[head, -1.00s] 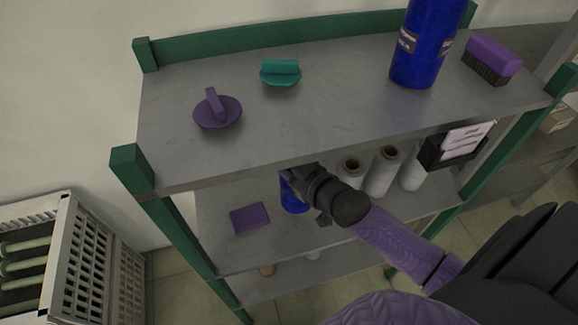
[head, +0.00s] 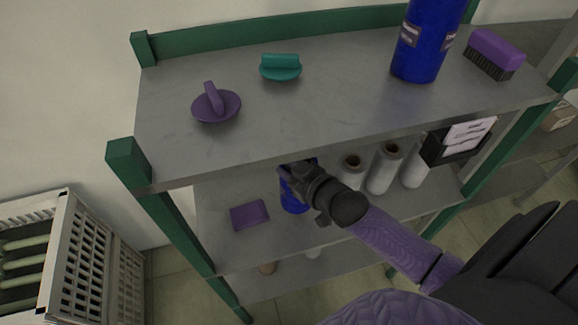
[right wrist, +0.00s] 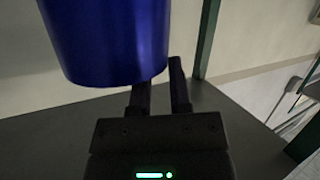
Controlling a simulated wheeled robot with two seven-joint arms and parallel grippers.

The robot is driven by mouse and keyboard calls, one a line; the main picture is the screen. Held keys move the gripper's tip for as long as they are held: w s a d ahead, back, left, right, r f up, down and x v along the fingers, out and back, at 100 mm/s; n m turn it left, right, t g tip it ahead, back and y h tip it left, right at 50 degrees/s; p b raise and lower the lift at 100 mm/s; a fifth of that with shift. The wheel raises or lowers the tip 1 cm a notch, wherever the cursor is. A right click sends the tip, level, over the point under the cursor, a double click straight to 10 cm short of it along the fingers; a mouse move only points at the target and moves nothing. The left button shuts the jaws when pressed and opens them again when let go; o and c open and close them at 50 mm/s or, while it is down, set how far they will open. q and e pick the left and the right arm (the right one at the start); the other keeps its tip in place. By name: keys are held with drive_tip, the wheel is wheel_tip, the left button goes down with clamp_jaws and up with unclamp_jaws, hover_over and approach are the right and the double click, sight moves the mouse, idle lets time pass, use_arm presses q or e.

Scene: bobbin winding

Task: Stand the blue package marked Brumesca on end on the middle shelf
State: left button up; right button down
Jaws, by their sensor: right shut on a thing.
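A blue cylindrical package (head: 293,201) stands roughly upright at the middle shelf (head: 232,247), partly hidden behind my right gripper (head: 297,178). That gripper is shut on it, reaching in under the top shelf from the right. In the right wrist view the package (right wrist: 108,40) fills the upper left, beside the dark fingers (right wrist: 160,92). I cannot tell whether its lower end touches the shelf. No lettering shows on it. A larger blue cylinder (head: 420,45) with pale, unreadable labels stands on the top shelf. My left gripper is not in view.
A purple block (head: 249,214) lies left of the package; several white rolls (head: 384,168) stand to its right. The top shelf (head: 220,150) is close above and carries purple and teal handled discs and a brush (head: 494,52). A green post (head: 180,230) bounds the left.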

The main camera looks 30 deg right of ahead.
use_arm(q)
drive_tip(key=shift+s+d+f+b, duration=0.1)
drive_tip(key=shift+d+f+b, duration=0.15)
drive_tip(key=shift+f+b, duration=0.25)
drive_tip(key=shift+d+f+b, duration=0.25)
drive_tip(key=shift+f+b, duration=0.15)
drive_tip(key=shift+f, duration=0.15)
use_arm(e)
wheel_tip(320, 180, down, 3)
drive_tip(key=shift+r, duration=0.1)
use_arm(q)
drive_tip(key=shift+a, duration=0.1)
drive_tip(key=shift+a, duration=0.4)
use_arm(e)
drive_tip(key=shift+c, duration=2.4)
unclamp_jaws()
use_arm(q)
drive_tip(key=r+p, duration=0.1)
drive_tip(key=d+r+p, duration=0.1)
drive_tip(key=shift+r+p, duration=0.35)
use_arm(e)
drive_tip(key=v, duration=1)
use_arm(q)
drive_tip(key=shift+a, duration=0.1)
